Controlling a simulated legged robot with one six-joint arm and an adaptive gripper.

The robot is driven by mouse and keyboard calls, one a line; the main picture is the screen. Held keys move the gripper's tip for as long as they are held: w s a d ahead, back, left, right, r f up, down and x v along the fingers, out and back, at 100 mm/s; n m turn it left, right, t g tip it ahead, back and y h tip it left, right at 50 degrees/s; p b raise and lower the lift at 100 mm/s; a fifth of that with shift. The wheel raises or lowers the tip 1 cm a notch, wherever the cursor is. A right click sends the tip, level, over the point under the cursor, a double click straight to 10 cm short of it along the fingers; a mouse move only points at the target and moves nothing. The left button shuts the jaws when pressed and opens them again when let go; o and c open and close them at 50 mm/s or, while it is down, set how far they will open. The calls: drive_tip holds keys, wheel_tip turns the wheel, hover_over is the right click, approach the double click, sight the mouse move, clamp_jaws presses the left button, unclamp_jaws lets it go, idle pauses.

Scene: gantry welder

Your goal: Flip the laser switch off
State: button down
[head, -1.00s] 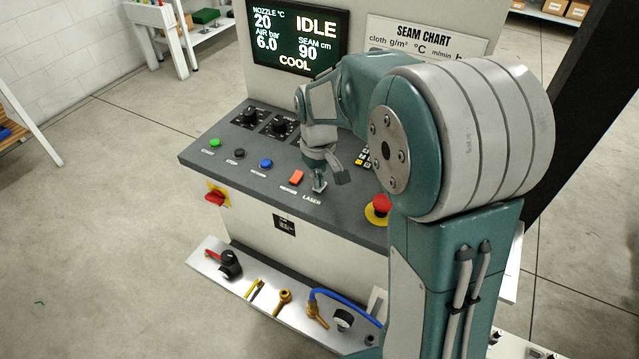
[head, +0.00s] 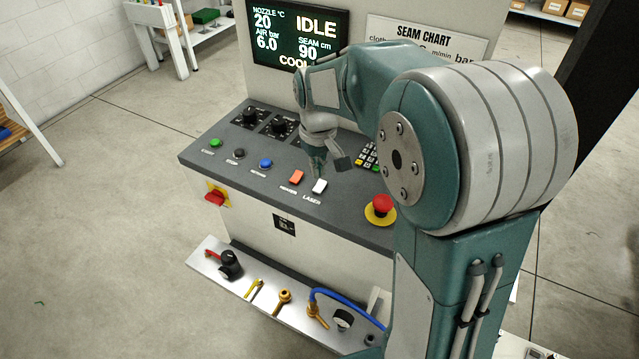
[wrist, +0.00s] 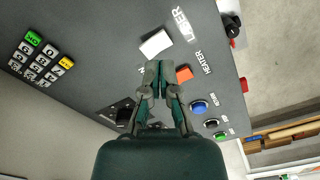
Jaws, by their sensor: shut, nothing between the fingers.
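The laser switch is a white rocker (head: 319,186) on the sloped grey panel, above the LASER label. It also shows in the wrist view (wrist: 156,42), just beyond my fingertips. The orange heater rocker (head: 296,177) sits to its left and shows beside my fingertips in the wrist view (wrist: 184,74). My gripper (head: 316,172) is above the panel behind the two rockers, with nothing held. In the wrist view my gripper (wrist: 159,66) has its fingertips together, apart from the white rocker in the picture. The white rocker's tilt is too small to read surely.
Green, black and blue buttons (head: 265,164) lie left of the rockers. Two black knobs (head: 283,125) stand behind. A keypad (head: 367,155) and a red emergency stop (head: 382,204) are to the right. The display (head: 297,38) reads IDLE and COOL. A shelf (head: 222,262) with fittings juts out below.

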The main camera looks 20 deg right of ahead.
sight(319, 190)
drive_tip(key=shift+r, duration=1.65)
drive_tip(key=shift+s, duration=0.1)
drive_tip(key=shift+s+r, duration=0.25)
drive_tip(key=shift+r, duration=0.05)
drive_tip(key=s+r+m+t, duration=0.1)
drive_tip(key=s+r+t, duration=0.1)
drive_tip(key=s, duration=0.8)
drive_tip(key=s+r+m+t, duration=0.2)
drive_tip(key=s+t, duration=0.1)
drive_tip(key=s, duration=0.7)
drive_tip(key=shift+s+r+t, duration=0.3)
drive_tip(key=shift+r, duration=0.1)
